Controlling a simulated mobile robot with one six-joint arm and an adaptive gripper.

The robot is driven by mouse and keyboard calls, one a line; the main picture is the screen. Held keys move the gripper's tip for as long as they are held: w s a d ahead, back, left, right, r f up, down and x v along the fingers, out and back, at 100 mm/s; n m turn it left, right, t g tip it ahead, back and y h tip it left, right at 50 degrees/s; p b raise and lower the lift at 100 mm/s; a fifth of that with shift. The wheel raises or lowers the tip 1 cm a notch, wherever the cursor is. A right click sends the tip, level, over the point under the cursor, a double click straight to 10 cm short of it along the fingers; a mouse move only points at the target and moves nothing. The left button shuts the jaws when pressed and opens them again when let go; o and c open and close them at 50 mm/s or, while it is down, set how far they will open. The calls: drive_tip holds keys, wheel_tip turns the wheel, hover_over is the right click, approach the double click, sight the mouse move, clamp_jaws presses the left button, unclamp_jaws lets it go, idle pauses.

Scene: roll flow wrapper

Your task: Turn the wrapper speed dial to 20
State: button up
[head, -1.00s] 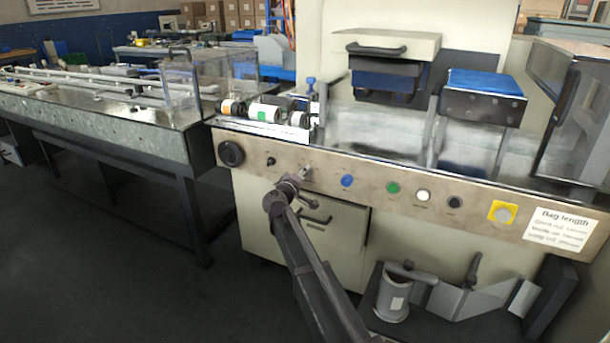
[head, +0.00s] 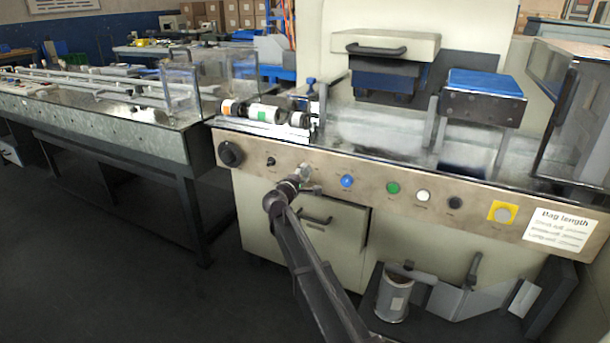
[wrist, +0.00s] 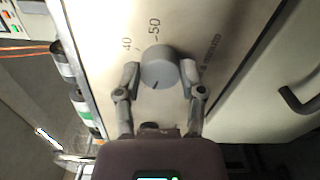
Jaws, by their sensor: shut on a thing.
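The speed dial (wrist: 160,62) is a round grey knob on the beige panel, seen in the wrist view. A short dark line on it points down toward my gripper's body. The printed numbers 40 and 50 show beyond the knob, and small lettering to its right is too blurred to read. My gripper (wrist: 159,73) has one finger on each side of the knob and is shut on it. In the head view, my gripper (head: 298,178) is at the panel's left part, and it largely hides the dial there.
A black knob (head: 231,153) sits at the panel's left end. Right of my gripper are a blue button (head: 347,181), a green button (head: 393,188), a white button (head: 423,195) and a yellow-backed button (head: 502,211). A cabinet handle (head: 315,219) is below.

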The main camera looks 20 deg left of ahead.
drive_tip(key=shift+w, duration=0.1)
drive_tip(key=o, duration=1.1)
drive_tip(key=shift+o, duration=0.2)
drive_tip(key=s+a, duration=0.1)
drive_tip(key=s, duration=1.1)
